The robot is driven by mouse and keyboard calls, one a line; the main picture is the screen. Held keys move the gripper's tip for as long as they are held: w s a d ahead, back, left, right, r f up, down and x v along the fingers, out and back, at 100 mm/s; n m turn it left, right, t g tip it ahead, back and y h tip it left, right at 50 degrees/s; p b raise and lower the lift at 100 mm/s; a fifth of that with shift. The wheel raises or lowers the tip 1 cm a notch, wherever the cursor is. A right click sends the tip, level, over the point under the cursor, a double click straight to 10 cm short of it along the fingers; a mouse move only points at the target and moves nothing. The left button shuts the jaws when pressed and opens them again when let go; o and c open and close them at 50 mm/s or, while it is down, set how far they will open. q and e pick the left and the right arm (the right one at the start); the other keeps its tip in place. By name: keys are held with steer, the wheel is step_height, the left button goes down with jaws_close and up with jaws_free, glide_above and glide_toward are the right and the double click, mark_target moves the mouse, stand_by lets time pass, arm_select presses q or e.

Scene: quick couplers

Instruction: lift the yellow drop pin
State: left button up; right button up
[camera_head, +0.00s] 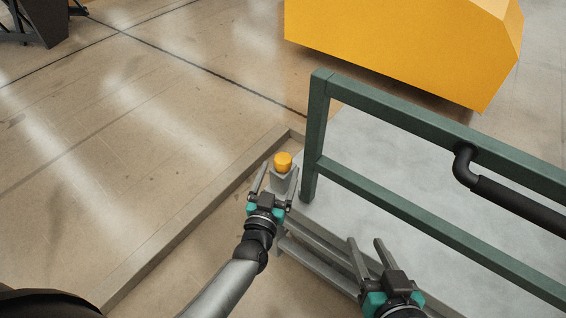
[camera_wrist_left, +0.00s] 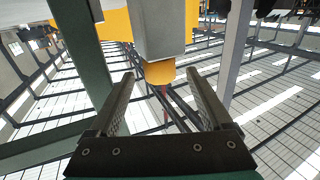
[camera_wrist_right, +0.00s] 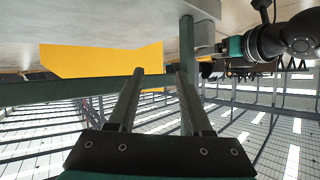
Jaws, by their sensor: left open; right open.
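The yellow drop pin (camera_head: 283,160) has a short round cap and sits upright on top of a grey block (camera_head: 284,181) beside the green frame's post. In the left wrist view the yellow cap (camera_wrist_left: 160,73) appears between and just beyond the fingertips, with the grey block (camera_wrist_left: 159,35) above it in that picture. My left gripper (camera_head: 276,178) is open, its fingers pointing toward the pin, with no visible contact. Any shaft below the cap is hidden. My right gripper (camera_head: 367,241) is open and empty, in front of the grey platform, away from the pin.
A green rail frame (camera_head: 312,140) with a black bent handle (camera_head: 500,200) stands on the grey platform (camera_head: 385,150), right of the pin. A large yellow body (camera_head: 400,45) stands behind.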

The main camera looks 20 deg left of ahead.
mark_target(281, 168)
arm_select(q)
steer(key=shift+w+b, duration=0.55)
steer(key=shift+w, duration=0.75)
steer(key=shift+w+a+b, duration=0.1)
steer(key=shift+w+b, duration=0.2)
steer(key=shift+w, duration=0.45)
arm_select(e)
steer(key=shift+s+a+r+m+t+y, duration=0.2)
steer(key=shift+a+r+t+y, duration=0.15)
steer(key=shift+a+r+t, duration=0.35)
steer(key=shift+s+a+r+m+t+y, duration=0.1)
steer(key=shift+s+a+r+t+y, duration=0.25)
steer(key=shift+t, duration=0.55)
steer(key=shift+w, duration=0.15)
arm_select(q)
steer(key=shift+c, duration=0.4)
jaws_close()
